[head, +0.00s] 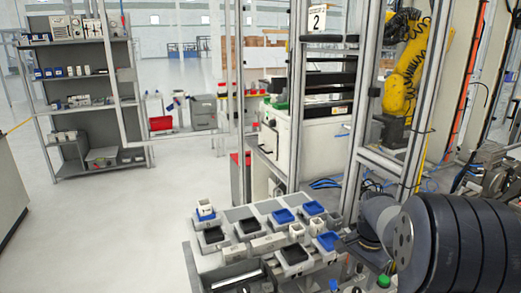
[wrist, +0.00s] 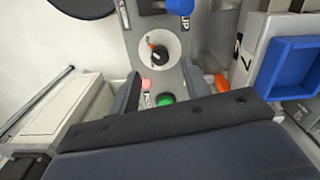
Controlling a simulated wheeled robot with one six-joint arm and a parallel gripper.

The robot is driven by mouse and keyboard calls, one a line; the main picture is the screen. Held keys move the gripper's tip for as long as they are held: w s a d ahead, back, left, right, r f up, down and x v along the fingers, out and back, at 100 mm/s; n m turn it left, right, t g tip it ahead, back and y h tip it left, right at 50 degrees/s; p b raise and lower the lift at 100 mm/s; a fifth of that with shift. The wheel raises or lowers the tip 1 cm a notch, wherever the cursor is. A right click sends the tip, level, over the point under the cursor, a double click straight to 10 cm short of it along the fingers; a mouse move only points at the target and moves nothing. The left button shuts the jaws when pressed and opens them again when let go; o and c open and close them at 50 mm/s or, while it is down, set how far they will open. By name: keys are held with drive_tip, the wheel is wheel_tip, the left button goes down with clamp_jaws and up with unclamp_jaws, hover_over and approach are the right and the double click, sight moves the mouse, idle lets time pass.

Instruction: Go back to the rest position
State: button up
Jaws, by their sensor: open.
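My gripper (wrist: 162,90) shows in the wrist view with its two dark fingers apart and nothing visible between them but the panel beyond. It is over a grey control panel (wrist: 205,48) with a black rotary switch (wrist: 160,56), a green button (wrist: 165,99) and a pinkish button (wrist: 146,86). Whether the fingers touch the panel I cannot tell. In the head view my dark ringed arm fills the lower right, and the gripper itself is not clearly visible there.
A table with blue bins (head: 283,216) and black bins (head: 294,254) stands at the bottom centre. Metal frame posts (head: 296,100) rise behind it. A yellow robot arm (head: 400,85) stands at the right back. A shelf (head: 88,92) is at the left. The pale floor (head: 120,220) between is clear.

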sight(357, 290)
wheel_tip(357, 290, down, 5)
drive_tip(key=shift+f, duration=0.1)
idle(0.5)
